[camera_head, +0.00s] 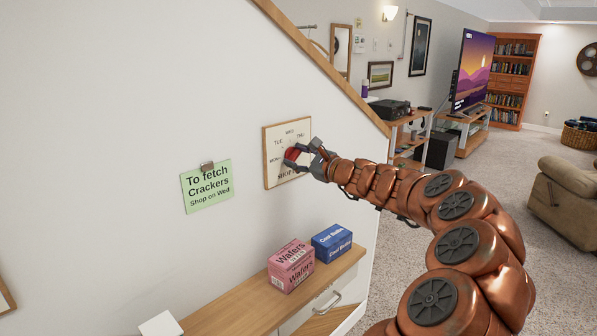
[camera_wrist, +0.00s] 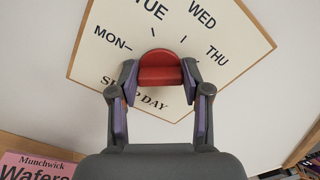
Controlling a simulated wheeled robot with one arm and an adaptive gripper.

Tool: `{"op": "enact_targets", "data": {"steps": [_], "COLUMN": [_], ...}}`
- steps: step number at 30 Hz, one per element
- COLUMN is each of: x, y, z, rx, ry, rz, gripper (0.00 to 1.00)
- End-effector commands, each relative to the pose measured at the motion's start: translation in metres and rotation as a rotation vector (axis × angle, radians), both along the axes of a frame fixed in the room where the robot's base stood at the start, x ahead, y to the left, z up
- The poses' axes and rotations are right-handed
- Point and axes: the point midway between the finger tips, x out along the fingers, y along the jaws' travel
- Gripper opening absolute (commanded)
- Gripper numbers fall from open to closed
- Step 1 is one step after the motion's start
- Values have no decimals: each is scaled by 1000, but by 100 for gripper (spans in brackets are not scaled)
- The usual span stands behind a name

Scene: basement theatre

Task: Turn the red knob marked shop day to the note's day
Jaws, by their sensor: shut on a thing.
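The red knob (camera_wrist: 160,68) sits on a cream dial board (camera_wrist: 215,62) with a wooden frame. The board reads MON, TUE, WED and THU around the knob, with SHOP DAY below, partly hidden by my gripper. My gripper (camera_wrist: 160,76) is shut on the knob, one finger on each side. In the head view the knob (camera_head: 292,155) shows between my gripper's fingers (camera_head: 298,158). I cannot tell which day the knob points to. A green note (camera_head: 207,186) clipped to the wall left of the board (camera_head: 272,142) reads "To fetch Crackers, Shop on Wed".
Below the board, a wooden-topped cabinet (camera_head: 235,308) holds a pink Wafers box (camera_head: 291,266) and a blue box (camera_head: 332,243). The pink box also shows in the wrist view (camera_wrist: 35,166). A wooden-edged wall end (camera_head: 340,75) stands right of the board.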

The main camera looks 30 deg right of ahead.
Motion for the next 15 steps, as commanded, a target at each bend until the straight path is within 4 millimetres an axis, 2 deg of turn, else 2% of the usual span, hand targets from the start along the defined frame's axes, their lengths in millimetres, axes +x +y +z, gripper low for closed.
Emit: {"op": "enact_targets", "data": {"steps": [1, 15], "x": [0, 0], "y": [0, 1], "z": [-5, -8], "rx": [-47, -480], "ry": [-16, -113], "rz": [-2, -2], "gripper": [13, 13]}}
